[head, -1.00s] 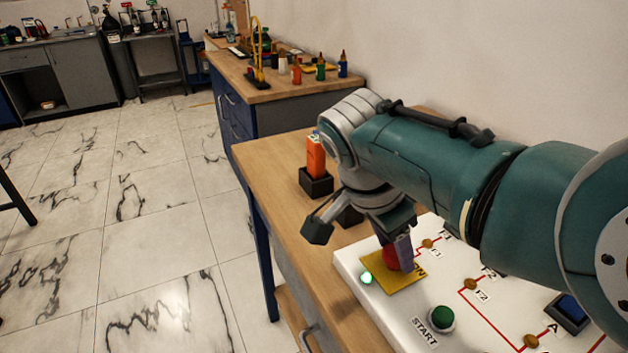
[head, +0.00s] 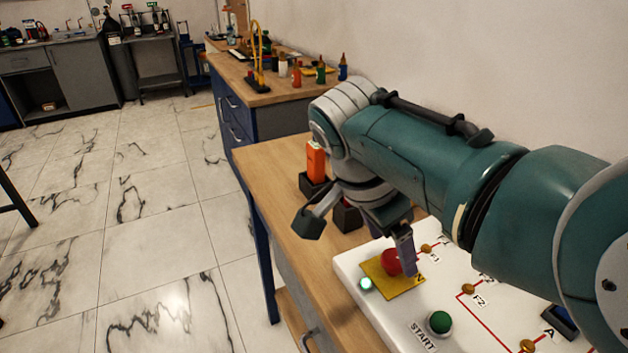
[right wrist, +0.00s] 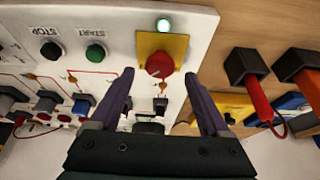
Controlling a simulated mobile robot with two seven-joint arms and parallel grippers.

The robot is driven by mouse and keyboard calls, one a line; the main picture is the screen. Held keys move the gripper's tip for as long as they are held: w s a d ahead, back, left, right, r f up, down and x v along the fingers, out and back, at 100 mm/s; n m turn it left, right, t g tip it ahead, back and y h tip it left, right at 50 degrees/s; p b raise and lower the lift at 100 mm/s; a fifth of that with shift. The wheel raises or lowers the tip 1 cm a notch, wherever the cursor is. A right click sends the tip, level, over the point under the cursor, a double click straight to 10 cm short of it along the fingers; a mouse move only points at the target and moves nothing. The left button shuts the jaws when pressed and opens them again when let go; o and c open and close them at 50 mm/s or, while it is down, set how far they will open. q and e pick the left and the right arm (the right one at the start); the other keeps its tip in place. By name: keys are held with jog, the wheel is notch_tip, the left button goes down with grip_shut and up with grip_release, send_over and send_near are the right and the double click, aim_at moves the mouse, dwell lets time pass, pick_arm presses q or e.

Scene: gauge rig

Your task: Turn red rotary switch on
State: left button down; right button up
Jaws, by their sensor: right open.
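The red rotary switch (head: 391,262) is a round red knob on a yellow plate (head: 408,286) on the white panel. A small lamp (head: 366,284) beside the plate glows pale green. My right gripper (head: 403,248) is over the switch, and one finger hides part of the knob. In the right wrist view, the open fingers (right wrist: 160,78) point toward the knob (right wrist: 160,64), which lies between and just beyond the tips; I see no contact. The knob's pointer mark is too small to read. My left gripper is not in view.
A green START button (head: 440,322) is near the switch, and a STOP button (right wrist: 51,50) shows in the wrist view. An orange tester (head: 316,160) stands in a dark holder behind my wrist. A wall runs along the right.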

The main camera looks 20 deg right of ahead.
jog(key=p+v, duration=0.1)
jog(key=v, duration=0.6)
jog(key=shift+r, duration=0.2)
jog(key=shift+a, duration=0.1)
